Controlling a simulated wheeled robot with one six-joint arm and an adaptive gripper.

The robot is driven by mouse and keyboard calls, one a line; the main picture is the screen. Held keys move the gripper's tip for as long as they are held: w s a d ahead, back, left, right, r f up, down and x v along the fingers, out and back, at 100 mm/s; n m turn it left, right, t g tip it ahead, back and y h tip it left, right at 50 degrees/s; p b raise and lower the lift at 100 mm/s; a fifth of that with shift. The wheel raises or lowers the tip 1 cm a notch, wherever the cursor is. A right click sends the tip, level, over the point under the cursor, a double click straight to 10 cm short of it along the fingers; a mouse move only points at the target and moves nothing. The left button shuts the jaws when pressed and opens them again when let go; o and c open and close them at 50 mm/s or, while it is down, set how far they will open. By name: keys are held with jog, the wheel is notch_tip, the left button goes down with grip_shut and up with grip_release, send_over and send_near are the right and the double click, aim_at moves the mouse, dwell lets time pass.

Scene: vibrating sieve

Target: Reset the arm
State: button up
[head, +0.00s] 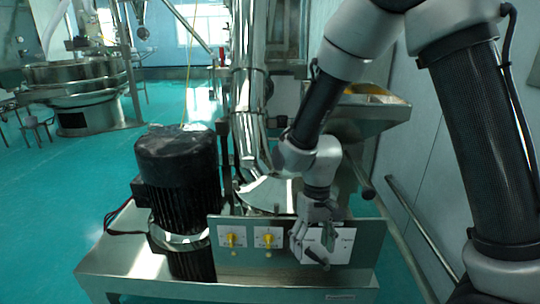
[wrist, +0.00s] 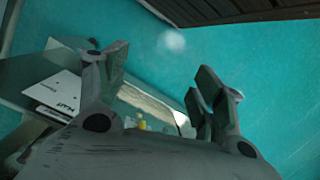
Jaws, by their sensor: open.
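My arm reaches down from the upper right in the head view, bent at the elbow. My gripper (head: 318,248) hangs low in front of the right part of a grey control panel (head: 225,262) and hides part of a white plate (head: 342,246) there. In the wrist view my gripper (wrist: 158,82) has its two fingers spread wide with nothing between them. The panel's white plate (wrist: 58,92) shows behind the left finger. I cannot tell whether the gripper touches the panel.
Two yellow knobs (head: 231,240) (head: 267,240) sit left of my gripper. A black motor (head: 178,175) stands on the steel base (head: 125,262). A steel pipe (head: 248,90) and hopper (head: 370,115) rise behind. A rail (head: 412,230) runs along the right wall. The round sieve (head: 75,80) stands far left, with clear green floor (head: 60,200) before it.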

jog(key=s+d+r+m+t, duration=0.1)
jog(key=s+d+r+t, duration=0.2)
jog(key=d+r, duration=0.9)
jog(key=s+d+r+m+t, duration=0.2)
jog(key=s+d+r, duration=0.5)
jog(key=d+r, duration=0.6)
jog(key=shift+s+d+r+m+t, duration=0.25)
jog(key=shift+r+t, duration=0.2)
jog(key=shift+t, duration=0.45)
